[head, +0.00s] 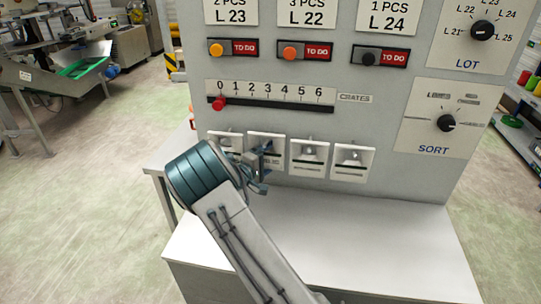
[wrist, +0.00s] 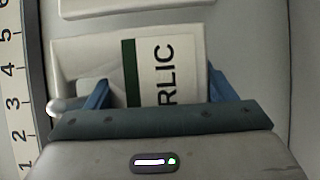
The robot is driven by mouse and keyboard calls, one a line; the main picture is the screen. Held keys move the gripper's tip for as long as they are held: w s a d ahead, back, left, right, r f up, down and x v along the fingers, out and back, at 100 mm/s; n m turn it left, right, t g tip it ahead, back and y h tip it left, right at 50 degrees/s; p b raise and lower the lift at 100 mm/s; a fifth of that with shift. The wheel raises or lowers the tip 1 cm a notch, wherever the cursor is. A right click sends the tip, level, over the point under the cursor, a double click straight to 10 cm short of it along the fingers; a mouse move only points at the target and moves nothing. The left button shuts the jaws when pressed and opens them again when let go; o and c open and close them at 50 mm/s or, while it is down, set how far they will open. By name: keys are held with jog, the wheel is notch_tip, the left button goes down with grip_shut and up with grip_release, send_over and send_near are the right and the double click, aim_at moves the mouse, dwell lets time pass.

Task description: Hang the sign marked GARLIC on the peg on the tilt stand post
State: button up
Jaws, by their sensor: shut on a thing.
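The GARLIC sign (wrist: 185,48) is a white card with a dark green stripe. In the wrist view it stands sideways, with the letters RLIC showing and the rest hidden. My gripper (wrist: 160,92) is shut on it, with one blue finger at each side. In the head view my gripper (head: 261,172) is at the panel front, by the second plate (head: 266,143) in a row of white plates. I cannot tell whether the sign still touches its holder. I cannot make out the tilt stand post or its peg in either view.
Two more white plates, a third (head: 309,155) and a fourth (head: 352,162), hang to the right. The crates slider (head: 270,103) runs above the row, with its red knob at the left. A clear white shelf (head: 380,245) lies below. A grey machine (head: 45,85) stands far left.

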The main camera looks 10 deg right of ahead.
jog(key=shift+w+d+f, duration=0.1)
jog(key=shift+w+f, duration=0.1)
jog(key=shift+f, duration=0.15)
jog(key=shift+f+b, duration=0.3)
jog(key=shift+b, duration=0.25)
jog(key=o, duration=1)
jog(key=shift+r, duration=0.1)
jog(key=shift+o, duration=0.2)
jog(key=shift+r+p, duration=0.15)
jog(key=shift+p, duration=0.65)
jog(key=shift+p, duration=0.3)
